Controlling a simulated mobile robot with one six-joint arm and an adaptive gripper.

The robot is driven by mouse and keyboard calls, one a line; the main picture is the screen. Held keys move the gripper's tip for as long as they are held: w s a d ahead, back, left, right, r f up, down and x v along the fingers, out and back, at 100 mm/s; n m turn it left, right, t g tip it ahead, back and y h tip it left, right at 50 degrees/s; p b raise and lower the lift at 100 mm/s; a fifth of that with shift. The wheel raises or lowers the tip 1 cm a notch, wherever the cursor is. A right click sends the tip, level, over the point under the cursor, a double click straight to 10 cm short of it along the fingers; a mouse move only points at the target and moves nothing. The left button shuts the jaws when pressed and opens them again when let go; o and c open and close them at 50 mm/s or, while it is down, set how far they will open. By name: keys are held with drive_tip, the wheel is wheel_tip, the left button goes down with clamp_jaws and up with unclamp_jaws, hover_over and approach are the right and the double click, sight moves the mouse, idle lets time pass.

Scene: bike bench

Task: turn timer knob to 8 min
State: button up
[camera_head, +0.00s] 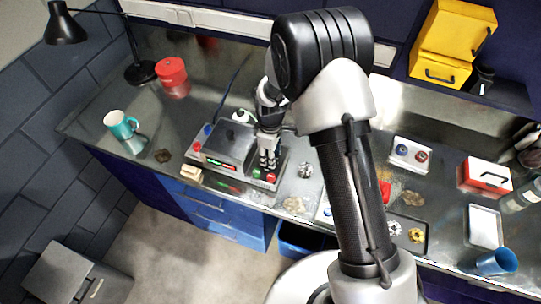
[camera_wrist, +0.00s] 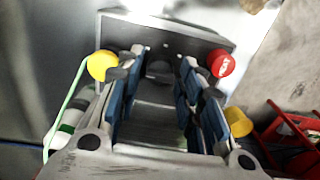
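The grey bench device (camera_head: 226,143) stands near the front edge of the bench, with lit red and green displays and coloured buttons. My gripper (camera_head: 267,163) points down over its right end. In the wrist view, my gripper (camera_wrist: 166,62) has its two fingers apart. A dark round shape between the fingertips, seemingly the timer knob (camera_wrist: 159,69), sits on the device's grey panel. Contact with the fingers cannot be told. The knob's scale and pointer setting cannot be read, and in the head view my gripper hides the knob.
A red button (camera_wrist: 221,64) and a yellow button (camera_wrist: 102,65) flank the fingers. On the bench are a teal mug (camera_head: 121,125), a red canister (camera_head: 172,76), a small wooden block (camera_head: 191,173) and a silver part (camera_head: 305,170) right of the device.

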drive_tip(key=shift+f, duration=0.35)
drive_tip(key=shift+c, duration=0.3)
drive_tip(key=c, duration=0.7)
drive_tip(key=shift+c, duration=0.2)
